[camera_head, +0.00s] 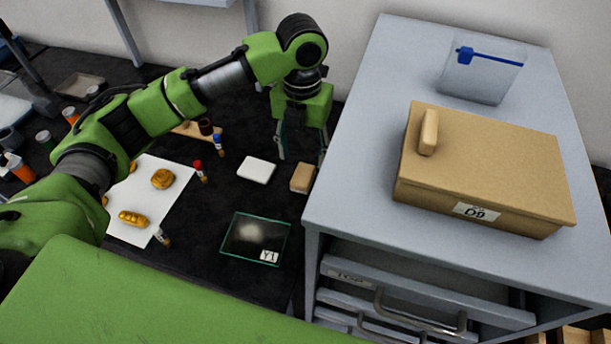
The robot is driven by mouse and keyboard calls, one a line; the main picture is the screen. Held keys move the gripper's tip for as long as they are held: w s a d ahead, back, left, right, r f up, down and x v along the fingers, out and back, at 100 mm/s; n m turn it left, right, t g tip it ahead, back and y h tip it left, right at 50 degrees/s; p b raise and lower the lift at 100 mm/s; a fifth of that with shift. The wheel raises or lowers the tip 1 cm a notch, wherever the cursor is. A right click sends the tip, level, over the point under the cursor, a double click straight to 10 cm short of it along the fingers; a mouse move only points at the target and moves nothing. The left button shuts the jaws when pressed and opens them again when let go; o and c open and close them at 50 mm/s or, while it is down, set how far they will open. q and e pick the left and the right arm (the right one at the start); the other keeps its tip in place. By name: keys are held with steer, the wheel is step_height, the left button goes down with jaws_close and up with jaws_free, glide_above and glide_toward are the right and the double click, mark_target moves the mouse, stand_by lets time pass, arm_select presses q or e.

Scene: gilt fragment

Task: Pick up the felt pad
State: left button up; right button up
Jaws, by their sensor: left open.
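A white, flat, rounded square (256,170), which looks like the felt pad, lies on the black table (215,258). A small tan block (302,178) lies to its right, close to the grey cabinet. My left gripper (302,158) points down with its fingers apart and nothing between them. In the picture its fingertips are just above the tan block, to the right of the white pad. I cannot tell its exact height. My right gripper is not in view.
A grey drawer cabinet (362,120) stands right of the table, bearing a tan lidded box (480,165) and a clear container (483,75). A glass plate (237,250) labelled Y1 lies in front of the pad. Gilt pieces lie on a white sheet (180,205). Small vials stand nearby.

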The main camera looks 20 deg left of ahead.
mark_target(303, 174)
arm_select(q)
step_height(303, 174, down, 3)
steer(key=shift+a+r, duration=0.1)
steer(key=shift+f, duration=0.35)
steer(key=shift+w+f+p, duration=0.15)
steer(key=shift+f+p, duration=0.25)
steer(key=shift+f, duration=0.15)
step_height(303, 174, down, 4)
steer(key=shift+w+r+p, duration=0.1)
steer(key=shift+r+p, duration=0.1)
steer(key=shift+p, duration=0.3)
steer(key=shift+f, duration=0.35)
steer(key=c, duration=1.2)
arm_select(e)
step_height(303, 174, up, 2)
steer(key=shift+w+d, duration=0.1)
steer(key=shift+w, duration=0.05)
